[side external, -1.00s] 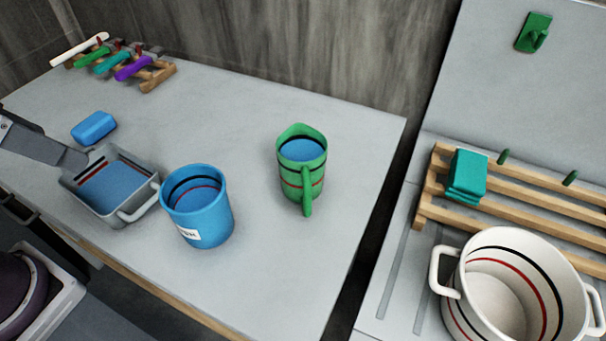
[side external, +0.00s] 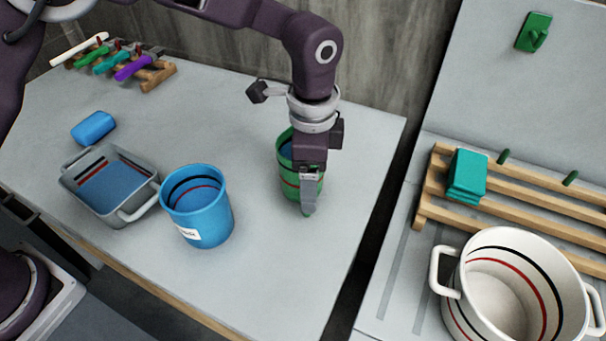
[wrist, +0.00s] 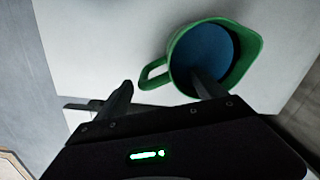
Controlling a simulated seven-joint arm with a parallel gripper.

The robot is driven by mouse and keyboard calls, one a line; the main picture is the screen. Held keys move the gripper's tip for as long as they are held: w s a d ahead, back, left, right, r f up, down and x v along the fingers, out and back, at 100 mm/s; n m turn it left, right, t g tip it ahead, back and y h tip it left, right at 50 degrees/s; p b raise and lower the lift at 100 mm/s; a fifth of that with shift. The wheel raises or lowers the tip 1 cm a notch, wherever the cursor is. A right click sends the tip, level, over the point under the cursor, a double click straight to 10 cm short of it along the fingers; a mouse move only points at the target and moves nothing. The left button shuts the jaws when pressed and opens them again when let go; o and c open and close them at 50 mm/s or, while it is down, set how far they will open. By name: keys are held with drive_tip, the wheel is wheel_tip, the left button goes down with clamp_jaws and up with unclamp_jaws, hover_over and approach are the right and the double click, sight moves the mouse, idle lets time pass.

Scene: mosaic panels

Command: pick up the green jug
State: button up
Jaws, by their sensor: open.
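The green jug (side external: 287,176) stands upright on the light table with blue contents inside. In the side view my gripper (side external: 309,195) is over it from above, at its handle side, and hides the handle and part of the rim. In the wrist view the jug (wrist: 250,77) is at upper right, with its handle (wrist: 153,74) pointing left. My gripper (wrist: 162,92) is open there. One finger is left of the handle and the other overlaps the jug's opening, so the handle lies between them. I cannot tell how deep the fingers reach.
A blue bucket (side external: 203,222) stands left of the jug, and a grey basin (side external: 137,205) with blue contents is further left. A blue block (side external: 93,128) and a rack of coloured-handled tools (side external: 150,78) lie behind. A white pot (side external: 470,305) stands right, past a gap.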

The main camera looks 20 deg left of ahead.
wheel_tip(320, 180, down, 6)
drive_tip(key=shift+s+a, duration=0.1)
clamp_jaws()
idle(0.4)
